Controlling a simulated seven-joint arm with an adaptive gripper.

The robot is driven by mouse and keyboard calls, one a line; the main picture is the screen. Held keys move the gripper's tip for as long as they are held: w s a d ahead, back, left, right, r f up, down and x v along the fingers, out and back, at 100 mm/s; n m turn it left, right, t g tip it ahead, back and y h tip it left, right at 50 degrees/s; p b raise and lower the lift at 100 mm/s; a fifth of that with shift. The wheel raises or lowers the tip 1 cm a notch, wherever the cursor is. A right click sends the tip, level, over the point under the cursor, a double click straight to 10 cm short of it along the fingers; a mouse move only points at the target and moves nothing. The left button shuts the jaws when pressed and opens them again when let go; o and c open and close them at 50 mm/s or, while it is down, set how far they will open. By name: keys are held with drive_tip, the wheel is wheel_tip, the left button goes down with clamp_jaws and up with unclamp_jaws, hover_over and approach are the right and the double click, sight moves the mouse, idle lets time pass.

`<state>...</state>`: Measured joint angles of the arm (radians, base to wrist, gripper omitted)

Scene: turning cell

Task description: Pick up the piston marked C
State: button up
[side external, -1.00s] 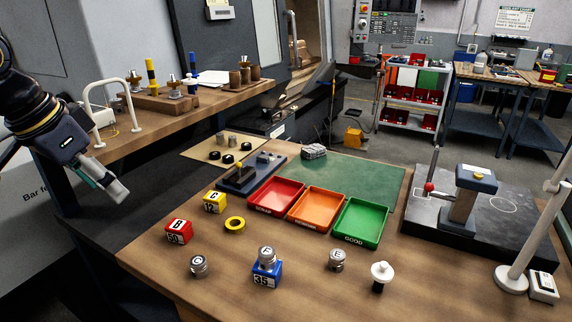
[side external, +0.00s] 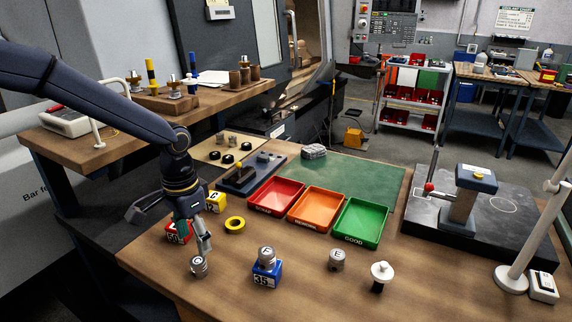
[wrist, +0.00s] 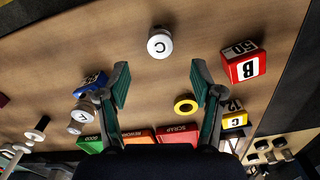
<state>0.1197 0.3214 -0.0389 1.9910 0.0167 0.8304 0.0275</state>
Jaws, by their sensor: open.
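The piston marked C (side external: 198,267) is a small silver cylinder standing on the wooden table, near its front left edge. In the wrist view the piston C (wrist: 160,43) shows its letter on a pale round top, ahead of the fingertips and roughly between their lines. My gripper (side external: 204,243) points down just above and behind the piston in the side view. In the wrist view my gripper (wrist: 158,78) has its two green-padded fingers wide apart with nothing between them. Whether a finger touches the piston cannot be told from the side view.
A piston rests on a blue block (side external: 266,273); piston E (side external: 336,260) stands further right. Red, orange and green trays (side external: 361,222) lie behind.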

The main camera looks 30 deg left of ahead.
sight(198, 260)
wheel_tip(198, 260, down, 7)
drive_tip(key=shift+s+f, duration=0.15)
clamp_jaws()
idle(0.8)
